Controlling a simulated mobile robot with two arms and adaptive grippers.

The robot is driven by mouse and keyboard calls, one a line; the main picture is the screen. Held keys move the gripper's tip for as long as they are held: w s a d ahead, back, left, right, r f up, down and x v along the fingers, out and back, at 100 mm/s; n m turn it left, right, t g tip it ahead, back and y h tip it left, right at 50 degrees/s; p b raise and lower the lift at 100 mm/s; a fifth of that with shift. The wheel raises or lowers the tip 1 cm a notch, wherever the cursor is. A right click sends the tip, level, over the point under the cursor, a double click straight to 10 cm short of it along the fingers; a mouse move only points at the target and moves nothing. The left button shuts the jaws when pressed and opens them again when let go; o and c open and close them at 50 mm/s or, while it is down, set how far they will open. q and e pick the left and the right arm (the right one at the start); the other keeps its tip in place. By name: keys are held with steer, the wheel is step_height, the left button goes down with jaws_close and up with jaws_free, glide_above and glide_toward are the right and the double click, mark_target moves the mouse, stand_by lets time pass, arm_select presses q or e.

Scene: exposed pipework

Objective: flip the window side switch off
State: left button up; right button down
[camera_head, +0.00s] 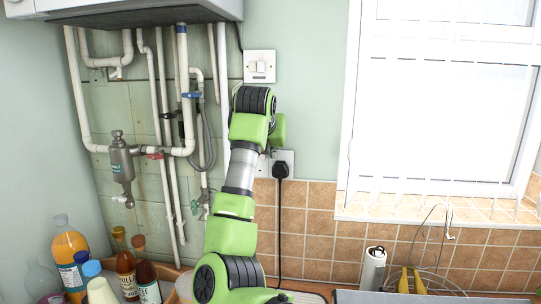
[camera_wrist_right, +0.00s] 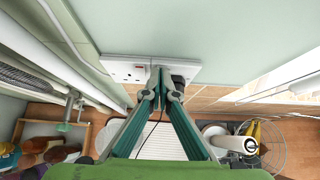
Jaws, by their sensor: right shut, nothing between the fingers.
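A white double wall socket (camera_head: 288,158) is low on the wall beside the window, partly hidden behind my right arm. A black plug (camera_head: 280,170) sits in its right side with a cord hanging down. The socket plate also shows in the right wrist view (camera_wrist_right: 118,69), its left outlet bare. My right gripper (camera_wrist_right: 160,69) is shut and empty, its tips in front of the plate's middle, just left of the dark plug. The tips hide the plate's middle, so I cannot tell contact or the switch position. My left gripper is out of view.
A second white switch plate (camera_head: 259,66) is higher on the wall. White pipes (camera_head: 165,130) and valves are at left, the window (camera_head: 440,110) at right. Bottles (camera_head: 125,265) stand at lower left. A white roll (camera_head: 373,268) and a wire rack are below the window.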

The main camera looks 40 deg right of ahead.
steer(key=shift+r, duration=0.1)
steer(key=shift+r+p, duration=0.55)
steer(key=shift+r, duration=0.15)
steer(key=shift+a, duration=0.1)
